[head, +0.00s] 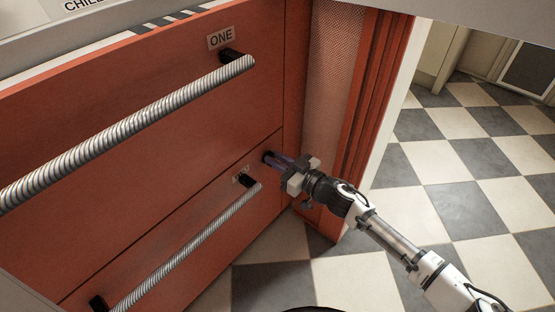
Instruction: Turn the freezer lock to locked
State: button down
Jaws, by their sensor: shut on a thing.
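The red freezer unit (160,105) fills the left of the head view, with an upper and a lower drawer front. My gripper (274,159) reaches in from the right, at the right end of the seam between the two fronts. It is shut on a small dark piece, the freezer lock (267,156), near the lower front's upper right corner. The fingers cover most of the lock, so I cannot tell which way it is turned.
A ribbed metal handle (130,130) crosses the upper drawer below a label reading ONE (221,38). A second handle (190,245) sits on the lower drawer, close to my gripper. The checkered floor (470,150) on the right is clear.

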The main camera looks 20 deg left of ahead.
jog(key=shift+s, duration=0.1)
jog(key=n, duration=0.4)
jog(key=shift+s+a+f+n+b, duration=0.1)
jog(key=shift+s+f+n+b, duration=0.05)
jog(key=shift+s+n+b, duration=0.25)
jog(key=n, duration=0.1)
jog(key=n+b, duration=0.1)
jog(key=n, duration=0.2)
jog(key=shift+s+a+f+n+b, duration=0.15)
jog(key=shift+s+f+n+b, duration=0.15)
jog(key=shift+b, duration=0.1)
jog(key=n+b, duration=0.1)
jog(key=n, duration=0.1)
jog(key=n+b, duration=0.1)
jog(key=n, duration=0.1)
jog(key=shift+s+f+n+b, duration=0.15)
jog(key=shift+f+n+b, duration=0.15)
jog(key=shift+f, duration=0.05)
jog(key=shift+s+a+f+n+b, duration=0.1)
jog(key=shift+f+n+b, duration=0.05)
jog(key=shift+n+b, duration=0.65)
jog(key=shift+f+n+b, duration=0.1)
jog(key=shift+n+b, duration=0.35)
jog(key=shift+n, duration=0.65)
jog(key=c, duration=1.4)
grip_release()
